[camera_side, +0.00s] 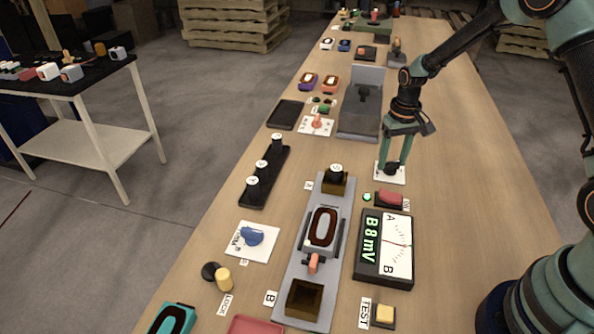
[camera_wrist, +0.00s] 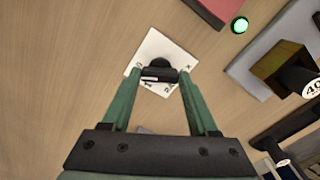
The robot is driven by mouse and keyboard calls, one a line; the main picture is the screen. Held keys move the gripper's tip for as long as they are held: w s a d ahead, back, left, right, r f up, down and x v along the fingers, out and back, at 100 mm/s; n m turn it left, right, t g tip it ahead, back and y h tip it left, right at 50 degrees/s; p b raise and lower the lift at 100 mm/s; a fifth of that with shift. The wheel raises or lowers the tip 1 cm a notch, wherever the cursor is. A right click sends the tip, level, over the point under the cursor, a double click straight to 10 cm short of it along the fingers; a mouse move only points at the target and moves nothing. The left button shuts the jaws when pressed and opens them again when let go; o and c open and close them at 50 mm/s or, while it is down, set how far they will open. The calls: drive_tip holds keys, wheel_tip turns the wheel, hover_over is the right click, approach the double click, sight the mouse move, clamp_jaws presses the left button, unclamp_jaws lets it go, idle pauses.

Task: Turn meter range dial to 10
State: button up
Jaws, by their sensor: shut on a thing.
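The range dial is a black knob (camera_wrist: 160,74) on a white plate (camera_wrist: 155,46) with small printed marks, partly hidden by my fingers. The pointer's exact setting is too small to tell. In the side view the white plate (camera_side: 400,178) lies on the bench beyond the meter. My gripper (camera_side: 392,167) reaches down over it, and its green fingers are closed on the black knob from both sides.
A red button (camera_side: 390,198) and a lit green lamp (camera_side: 367,197) sit between plate and meter. The grey conveyor track (camera_side: 297,270) runs to the left. The bench right of the dial is clear.

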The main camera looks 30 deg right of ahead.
sight(392, 162)
drive_tip(key=o, duration=1.4)
wheel_tip(392, 162, up, 12)
drive_tip(key=shift+r, duration=0.1)
drive_tip(key=s+a+r+n+t, duration=0.1)
drive_tip(key=s+a+r+t, duration=0.1)
drive_tip(key=s, duration=0.3)
drive_tip(key=s+a+r+n+t, duration=0.1)
drive_tip(key=s+a+r, duration=0.3)
drive_tip(key=s+r, duration=0.1)
drive_tip(key=s+a+r+n+t, duration=0.1)
drive_tip(key=s+a+r+t, duration=0.1)
drive_tip(key=s, duration=0.3)
drive_tip(key=shift+s+a+r+t, duration=0.15)
drive_tip(key=shift+s+a+r, duration=0.05)
drive_tip(key=shift+r, duration=0.2)
drive_tip(key=shift+s+a+r+t, duration=0.15)
drive_tip(key=shift+a+r, duration=0.05)
drive_tip(key=shift+r, duration=0.2)
